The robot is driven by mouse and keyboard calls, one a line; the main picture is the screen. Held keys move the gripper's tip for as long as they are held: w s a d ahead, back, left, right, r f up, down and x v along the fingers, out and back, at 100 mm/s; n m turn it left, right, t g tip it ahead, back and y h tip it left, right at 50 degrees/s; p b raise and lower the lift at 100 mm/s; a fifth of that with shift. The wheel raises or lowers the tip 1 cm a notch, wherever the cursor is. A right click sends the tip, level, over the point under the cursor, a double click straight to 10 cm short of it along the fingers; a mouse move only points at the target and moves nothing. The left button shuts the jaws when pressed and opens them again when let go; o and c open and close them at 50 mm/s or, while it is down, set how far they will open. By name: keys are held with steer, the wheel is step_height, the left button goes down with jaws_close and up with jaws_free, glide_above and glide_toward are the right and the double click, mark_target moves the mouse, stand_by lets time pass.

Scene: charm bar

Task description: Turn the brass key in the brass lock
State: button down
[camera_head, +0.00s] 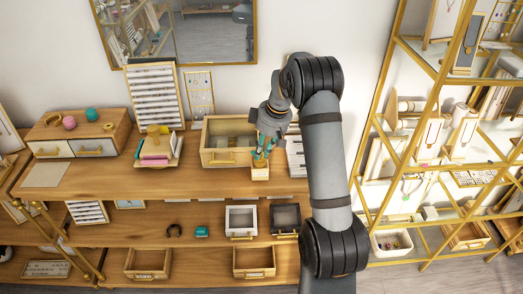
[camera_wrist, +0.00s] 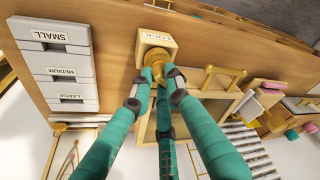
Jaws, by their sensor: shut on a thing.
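A small pale wooden block (camera_wrist: 158,38) with a printed label stands on the wooden counter, and it also shows in the head view (camera_head: 260,174). The brass lock and key piece (camera_wrist: 155,56) is at the block's face, partly hidden by my fingers, so I cannot tell the key's angle. My gripper (camera_wrist: 158,78), with teal fingers, is shut on the brass key beside the block. In the head view my gripper (camera_head: 262,155) reaches down to the block from above.
An open wooden drawer box (camera_head: 228,157) stands close to the left of the block. White drawers labelled small, medium and large (camera_wrist: 67,68) stand on the other side. A stand with pink and yellow items (camera_head: 158,160) is farther left. A gold-framed shelf (camera_head: 375,110) rises at right.

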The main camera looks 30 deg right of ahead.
steer(key=n, duration=0.2)
steer(key=shift+w+n+g+p, duration=0.1)
steer(key=shift+n+g+p, duration=0.2)
steer(key=shift+n+p, duration=0.1)
steer(key=shift+r+y, duration=0.1)
steer(key=shift+y, duration=0.2)
steer(key=shift+r+n+p, duration=0.1)
steer(key=shift+n+p, duration=0.9)
steer(key=shift+n, duration=0.2)
steer(key=shift+w+f+n+g, duration=0.1)
steer(key=shift+f+n+g, duration=0.1)
steer(key=shift+n+g, duration=0.25)
